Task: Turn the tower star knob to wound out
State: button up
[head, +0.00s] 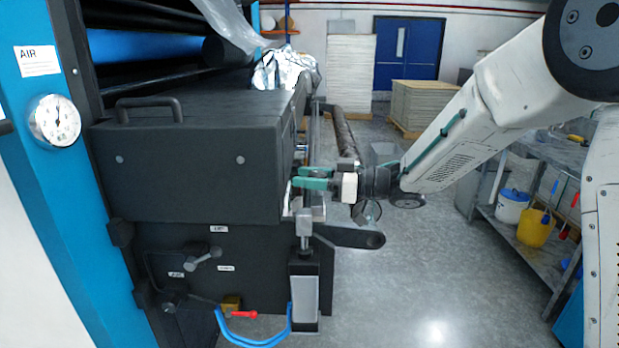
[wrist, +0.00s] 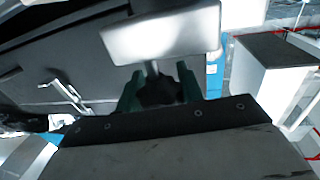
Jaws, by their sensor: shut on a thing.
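My gripper (head: 303,178), with green fingers, is at the right end of the black machine housing. In the wrist view my gripper (wrist: 158,84) has its two fingers on either side of a dark knob (wrist: 157,93), which looks like the tower star knob, and is shut on it. A short pale stem runs from the knob to a pale grey block (wrist: 160,36). In the head view the knob cannot be made out behind the fingers. The knob's turned position cannot be told.
The black housing (head: 200,165) fills the left, with an air gauge (head: 55,120) on a blue post. A grey upright block (head: 304,290) and a dark lever (head: 350,237) are below my gripper. A steel shelf (head: 535,190) stands right. The middle floor is clear.

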jog(key=shift+n+g, duration=0.3)
jog(key=shift+g, duration=0.2)
jog(key=n+g, duration=0.2)
jog(key=g, duration=0.1)
jog(key=n+g, duration=0.1)
jog(key=g, duration=0.1)
jog(key=shift+s, duration=0.25)
jog(key=shift+s+n+g, duration=0.2)
jog(key=shift+n+g, duration=1)
jog(key=shift+g, duration=0.5)
jog(key=shift+g+h, duration=0.3)
jog(key=o, duration=1)
jog(key=shift+d, duration=0.15)
